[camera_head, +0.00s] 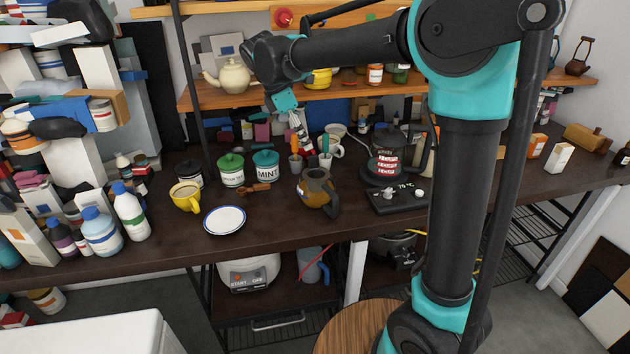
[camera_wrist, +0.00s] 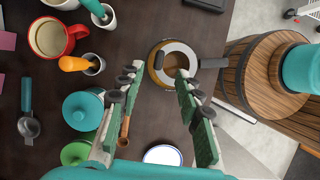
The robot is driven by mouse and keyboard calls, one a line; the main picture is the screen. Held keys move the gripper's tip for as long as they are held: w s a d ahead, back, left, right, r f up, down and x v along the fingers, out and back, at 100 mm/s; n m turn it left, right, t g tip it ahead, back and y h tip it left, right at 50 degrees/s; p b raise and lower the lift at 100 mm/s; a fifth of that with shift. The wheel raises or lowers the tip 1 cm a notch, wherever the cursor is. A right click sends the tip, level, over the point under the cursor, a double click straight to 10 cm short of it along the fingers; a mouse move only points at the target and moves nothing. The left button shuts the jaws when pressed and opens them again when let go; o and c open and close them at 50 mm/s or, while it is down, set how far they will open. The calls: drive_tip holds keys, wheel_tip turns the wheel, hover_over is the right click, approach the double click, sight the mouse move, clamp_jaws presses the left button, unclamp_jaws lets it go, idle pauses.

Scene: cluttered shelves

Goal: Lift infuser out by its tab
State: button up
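The brown jug (camera_head: 317,190) with a dark handle stands on the dark counter. In the wrist view the jug (camera_wrist: 154,66) is seen from above, with its handle pointing right. A pale metal ring (camera_wrist: 180,47), which looks like the infuser's rim, sits in its mouth around a brownish inside. I cannot make out the tab clearly. My gripper (camera_wrist: 157,80) is open and empty, its two fingers wide apart, pointing down above the counter near the jug. In the head view my gripper (camera_head: 299,130) hangs behind and above the jug.
A teal canister (camera_wrist: 83,109), a green canister (camera_head: 231,170) and a white plate (camera_head: 225,220) stand left of the jug. Small cups with an orange handle (camera_wrist: 74,64) and a teal one (camera_wrist: 92,7) are close by. A scale (camera_head: 399,197) lies to the right.

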sight(313, 157)
drive_tip(key=shift+x, duration=3.85)
drive_tip(key=shift+w+a, duration=0.1)
drive_tip(key=shift+c, duration=0.6)
clamp_jaws()
